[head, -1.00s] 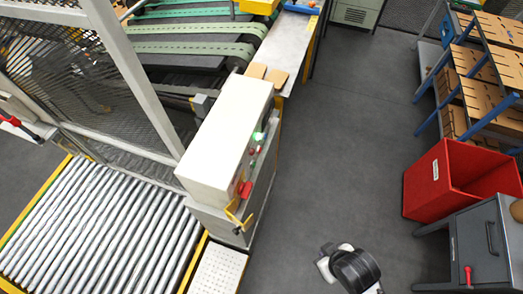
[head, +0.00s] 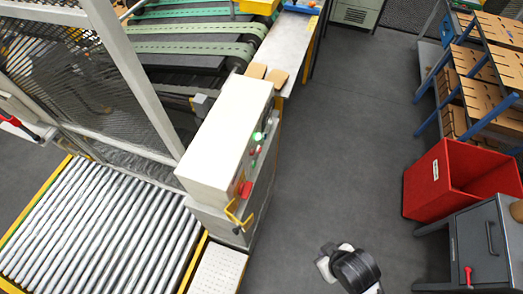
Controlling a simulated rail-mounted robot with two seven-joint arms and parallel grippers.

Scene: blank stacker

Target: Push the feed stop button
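The control cabinet (head: 225,135) is a cream box standing between the roller conveyor and the open floor. Its right-hand face carries several buttons: a lit green one (head: 258,136), small red and green ones (head: 252,152) in the middle, and a large red knob (head: 245,189) near the lower end. Labels are too small to read, so I cannot tell which is the feed stop button. Part of my arm (head: 352,268), black and white, shows at the bottom, apart from the cabinet. Neither gripper's fingers can be seen.
A roller conveyor (head: 100,225) lies at left beside a mesh guard (head: 60,80). A red bin (head: 430,180), a grey drawer cabinet (head: 485,240) and racks of brown boards (head: 485,70) line the right. The grey floor (head: 340,150) between is clear.

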